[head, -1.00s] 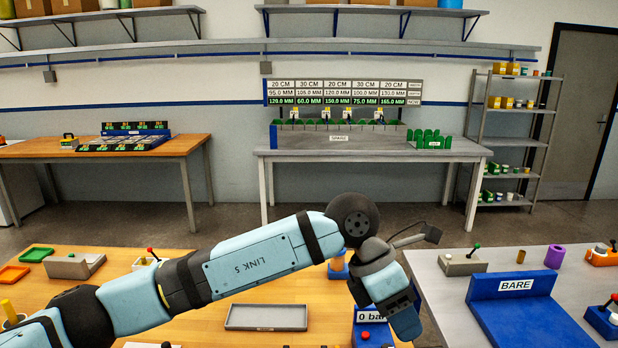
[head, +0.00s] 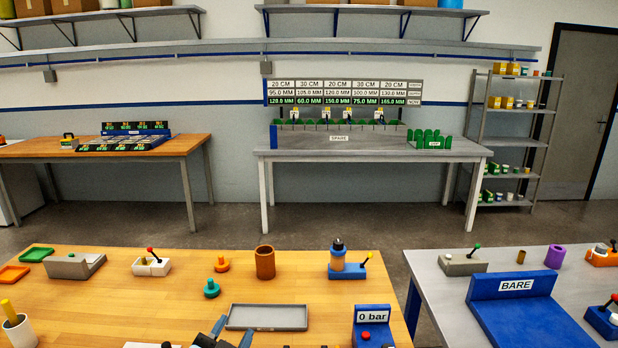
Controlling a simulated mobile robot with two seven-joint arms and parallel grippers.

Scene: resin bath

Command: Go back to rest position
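My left gripper (head: 228,338) shows only as a small dark and blue piece at the bottom edge of the head view, just in front of the grey tray (head: 268,328). Most of it is cut off by the frame, so its opening is hard to judge. Nothing is seen held in it. The rest of my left arm is out of view. My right gripper is not in view.
The wooden table (head: 110,305) carries a brown cup (head: 265,262), a blue stand with a bottle (head: 345,270), a "0 bar" box (head: 372,325) and several small parts. A grey table (head: 430,285) with a blue BARE fixture (head: 535,310) stands right. Floor lies beyond.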

